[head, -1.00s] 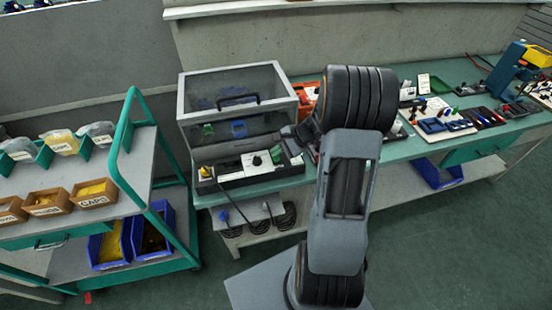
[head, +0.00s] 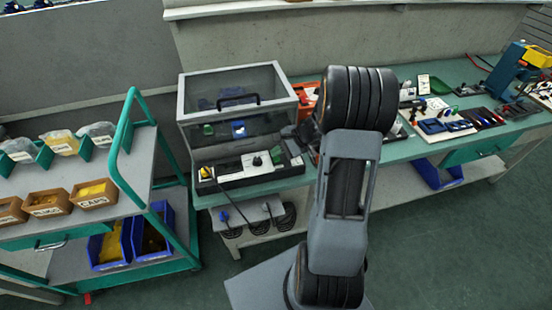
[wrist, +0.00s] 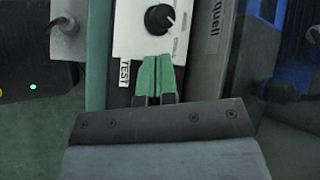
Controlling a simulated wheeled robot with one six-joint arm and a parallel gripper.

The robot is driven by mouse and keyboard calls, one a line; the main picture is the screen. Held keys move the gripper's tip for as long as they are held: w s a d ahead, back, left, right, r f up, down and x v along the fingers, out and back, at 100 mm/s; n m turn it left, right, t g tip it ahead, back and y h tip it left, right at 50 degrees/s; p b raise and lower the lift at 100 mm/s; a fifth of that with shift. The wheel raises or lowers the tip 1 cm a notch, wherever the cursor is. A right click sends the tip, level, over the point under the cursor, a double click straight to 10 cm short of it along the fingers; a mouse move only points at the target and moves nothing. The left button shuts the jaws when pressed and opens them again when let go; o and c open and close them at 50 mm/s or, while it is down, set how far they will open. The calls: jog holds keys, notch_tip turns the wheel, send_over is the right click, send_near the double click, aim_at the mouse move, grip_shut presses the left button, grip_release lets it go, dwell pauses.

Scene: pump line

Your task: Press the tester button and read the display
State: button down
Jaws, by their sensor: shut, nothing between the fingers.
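The tester's white panel (wrist: 138,25) with a black knob (wrist: 159,18) fills the top middle of the wrist view. A TEST label (wrist: 123,74) sits on its left edge. My gripper (wrist: 157,78) is shut and empty, its green fingertips together over the panel below the knob, right of the label. Whether they touch the panel cannot be told, and no button shows; the fingers cover that spot. In the head view the white panel (head: 232,170) lies on the bench in front of a clear-sided case (head: 237,100). I cannot make out a lit display.
A dark box with a green light (wrist: 33,86) is at the wrist view's left. In the head view, a cart (head: 127,165) with bins stands left, and the green bench (head: 400,150) runs right with tools. An orange bin (head: 307,97) sits beside the case. The floor in front is open.

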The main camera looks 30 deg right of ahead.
aim_at(277, 160)
dwell(0.7)
jog(key=shift+f+b, duration=0.45)
jog(key=shift+b, duration=0.05)
jog(key=shift+f+b, duration=0.45)
dwell(0.5)
jog(key=shift+r, duration=0.2)
jog(key=shift+r+p, duration=0.65)
jog(key=shift+r, duration=0.05)
jog(key=shift+r, duration=0.1)
jog(key=shift+r+p, duration=1.85)
jog(key=shift+r, duration=0.6)
